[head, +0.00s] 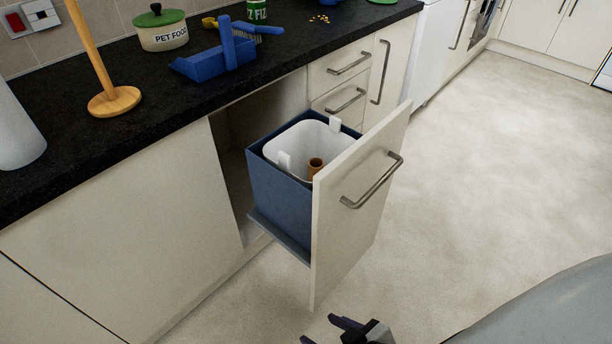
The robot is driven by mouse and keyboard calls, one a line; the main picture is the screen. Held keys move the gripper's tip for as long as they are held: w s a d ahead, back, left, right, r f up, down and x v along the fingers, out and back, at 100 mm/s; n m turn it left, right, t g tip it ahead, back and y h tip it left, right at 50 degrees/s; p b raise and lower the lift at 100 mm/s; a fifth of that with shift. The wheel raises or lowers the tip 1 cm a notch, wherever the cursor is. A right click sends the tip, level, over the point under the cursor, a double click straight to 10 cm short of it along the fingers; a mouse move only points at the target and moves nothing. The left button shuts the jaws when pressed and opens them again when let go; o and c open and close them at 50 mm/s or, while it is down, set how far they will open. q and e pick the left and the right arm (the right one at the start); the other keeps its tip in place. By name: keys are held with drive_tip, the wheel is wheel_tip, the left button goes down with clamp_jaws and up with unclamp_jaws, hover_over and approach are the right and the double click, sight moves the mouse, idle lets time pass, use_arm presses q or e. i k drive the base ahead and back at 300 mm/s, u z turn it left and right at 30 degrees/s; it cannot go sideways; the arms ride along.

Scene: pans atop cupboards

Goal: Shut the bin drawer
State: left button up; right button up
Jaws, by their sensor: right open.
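The bin drawer (350,230) is pulled well out of the cupboard. Its cream front panel carries a metal bar handle (372,183). Behind the panel a blue box holds a white bin (302,145) with a brown tube-like item (315,166) inside. My right gripper (323,328) is at the bottom edge, below and in front of the drawer panel. Its dark fingers are apart and nothing shows between them. It appears clear of the drawer. My left gripper is not in view.
The dark worktop (120,140) holds a wooden paper-towel stand (114,101), a pet food pot (161,30), a blue dustpan (214,62) and a green can (257,12). Other drawers and cupboards flank the opening. Pale floor (480,170) is clear to the right.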

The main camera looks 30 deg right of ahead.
sight(329, 228)
drive_tip(key=z, duration=1.25)
drive_tip(key=k, duration=1)
drive_tip(key=u, duration=0.75)
drive_tip(key=i, duration=1.15)
drive_tip(key=z, duration=0.6)
